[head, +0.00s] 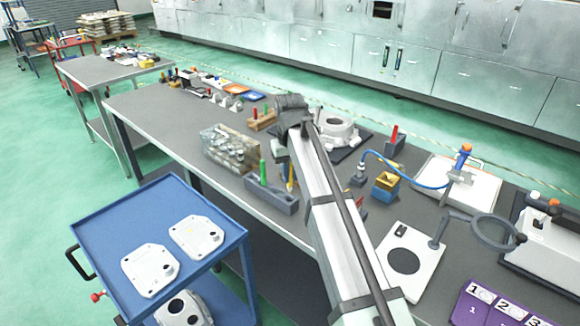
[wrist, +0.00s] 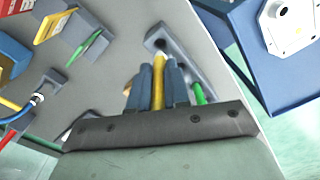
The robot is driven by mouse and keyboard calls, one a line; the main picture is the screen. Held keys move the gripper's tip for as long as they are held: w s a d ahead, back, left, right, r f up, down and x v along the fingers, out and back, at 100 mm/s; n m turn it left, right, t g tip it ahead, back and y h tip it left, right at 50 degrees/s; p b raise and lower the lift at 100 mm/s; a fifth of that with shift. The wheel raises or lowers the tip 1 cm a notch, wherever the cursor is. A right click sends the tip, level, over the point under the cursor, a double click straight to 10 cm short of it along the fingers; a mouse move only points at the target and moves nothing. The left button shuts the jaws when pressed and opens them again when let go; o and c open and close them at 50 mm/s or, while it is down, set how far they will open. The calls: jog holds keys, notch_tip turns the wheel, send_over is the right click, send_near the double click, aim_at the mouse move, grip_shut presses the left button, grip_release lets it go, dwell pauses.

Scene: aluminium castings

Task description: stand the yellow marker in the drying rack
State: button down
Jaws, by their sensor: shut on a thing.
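My gripper (wrist: 158,85) is shut on the yellow marker (wrist: 158,78), which runs between the two fingers with its end showing past their tips. The drying rack (wrist: 186,58) is a grey block beyond the fingers, with a dark hole near the marker's end. I cannot tell whether the marker touches the rack. A green marker (wrist: 198,92) stands at the rack's other end. In the head view the rack (head: 284,206) lies near the table's front edge, with the green marker (head: 263,172) upright in it. The yellow marker (head: 291,178) shows above its right end, partly behind my arm.
A clear bin of castings (head: 228,150) stands left of the rack. A blue cart (head: 225,250) with white castings is in front.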

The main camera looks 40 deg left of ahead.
aim_at(290, 188)
jog(key=shift+f, duration=0.65)
jog(key=shift+f, duration=2.5)
dwell(1.2)
jog(key=c, duration=1)
grip_release()
notch_tip(290, 188, up, 14)
jog(key=shift+f, duration=0.1)
